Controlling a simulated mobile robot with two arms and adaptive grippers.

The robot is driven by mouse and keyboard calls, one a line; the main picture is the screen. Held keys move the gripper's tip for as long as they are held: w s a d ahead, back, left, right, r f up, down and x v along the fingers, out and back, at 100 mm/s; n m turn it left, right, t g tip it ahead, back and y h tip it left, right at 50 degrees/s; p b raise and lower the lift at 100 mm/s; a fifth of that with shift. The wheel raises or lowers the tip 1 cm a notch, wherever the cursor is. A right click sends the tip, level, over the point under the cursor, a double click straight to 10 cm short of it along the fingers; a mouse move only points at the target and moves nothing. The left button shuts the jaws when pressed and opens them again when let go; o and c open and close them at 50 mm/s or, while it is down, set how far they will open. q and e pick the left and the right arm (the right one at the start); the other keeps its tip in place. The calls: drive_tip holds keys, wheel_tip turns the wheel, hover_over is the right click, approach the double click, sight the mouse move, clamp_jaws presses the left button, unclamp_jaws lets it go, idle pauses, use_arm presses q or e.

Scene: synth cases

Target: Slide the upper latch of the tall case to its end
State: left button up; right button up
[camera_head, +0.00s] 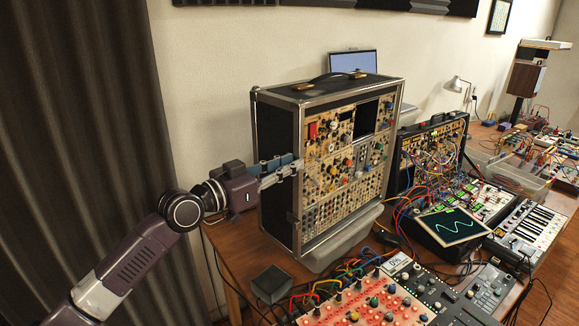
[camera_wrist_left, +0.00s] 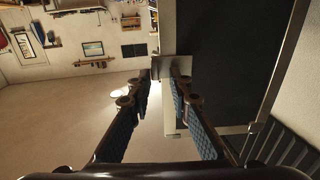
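The tall case (camera_head: 274,140) stands upright on the wooden table, with a black side, metal edges and a front full of modules. My left gripper (camera_head: 291,170) reaches it from the left, at the upper part of its front left edge. The upper latch is not clear in the head view, behind the fingers. In the left wrist view, a small pale metal plate (camera_wrist_left: 170,68), perhaps the latch, shows at the fingertips (camera_wrist_left: 165,75). The fingers stand apart with a gap between them; I cannot tell whether they touch it. My right gripper is not in view.
A smaller patch-cabled case (camera_head: 436,150) stands right of the tall case. A screen unit (camera_head: 450,226), a keyboard (camera_head: 530,230) and a red-orange panel (camera_head: 365,308) crowd the front right. A small dark box (camera_head: 271,284) sits below the case. Left of it hangs a dark curtain (camera_head: 75,110).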

use_arm(q)
drive_tip(key=shift+o, duration=0.2)
drive_tip(key=v, duration=1.2)
drive_tip(key=shift+w, duration=0.1)
